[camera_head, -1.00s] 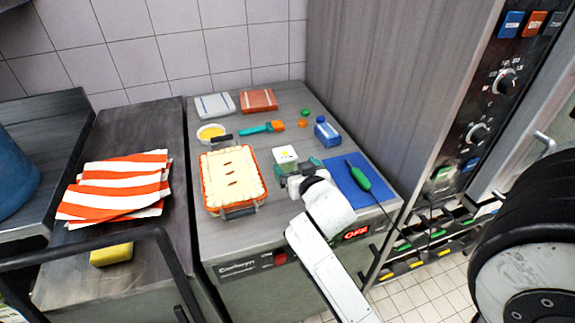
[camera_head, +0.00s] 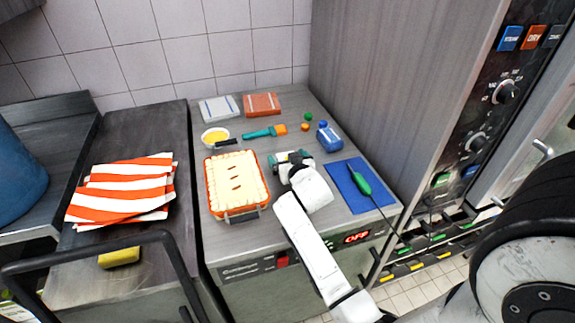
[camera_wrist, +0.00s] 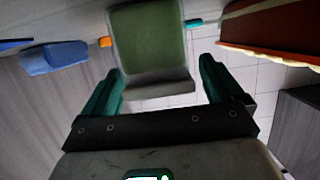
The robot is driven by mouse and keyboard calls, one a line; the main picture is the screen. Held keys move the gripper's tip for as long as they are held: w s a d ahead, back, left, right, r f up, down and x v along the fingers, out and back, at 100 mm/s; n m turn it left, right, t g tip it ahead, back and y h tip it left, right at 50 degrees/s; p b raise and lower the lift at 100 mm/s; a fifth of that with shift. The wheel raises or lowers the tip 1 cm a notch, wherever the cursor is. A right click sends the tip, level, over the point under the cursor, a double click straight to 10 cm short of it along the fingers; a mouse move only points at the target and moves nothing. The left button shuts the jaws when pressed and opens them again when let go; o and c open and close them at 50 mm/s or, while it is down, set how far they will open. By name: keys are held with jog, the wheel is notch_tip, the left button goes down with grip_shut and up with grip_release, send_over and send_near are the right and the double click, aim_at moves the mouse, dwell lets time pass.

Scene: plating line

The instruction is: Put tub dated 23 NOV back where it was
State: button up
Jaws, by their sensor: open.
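A small tub with a green top and pale sides (camera_wrist: 148,45) shows in the wrist view, between and just beyond the two teal fingers. No date can be read on it. My gripper (camera_wrist: 160,68) is open, one finger to each side of the tub, with no clear contact. In the head view my gripper (camera_head: 290,157) is low over the counter, between the pie dish and the blue mat, and it hides the tub there.
The orange pie dish (camera_head: 209,190) stands close left of my gripper. A blue mat (camera_head: 346,184) with a green-handled tool (camera_head: 360,180) lies to the right. Behind are a teal brush (camera_head: 262,132), a blue bottle (camera_head: 328,138), a yellow-filled bowl (camera_head: 216,138) and small cubes.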

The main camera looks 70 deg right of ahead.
jog(key=c, duration=1.3)
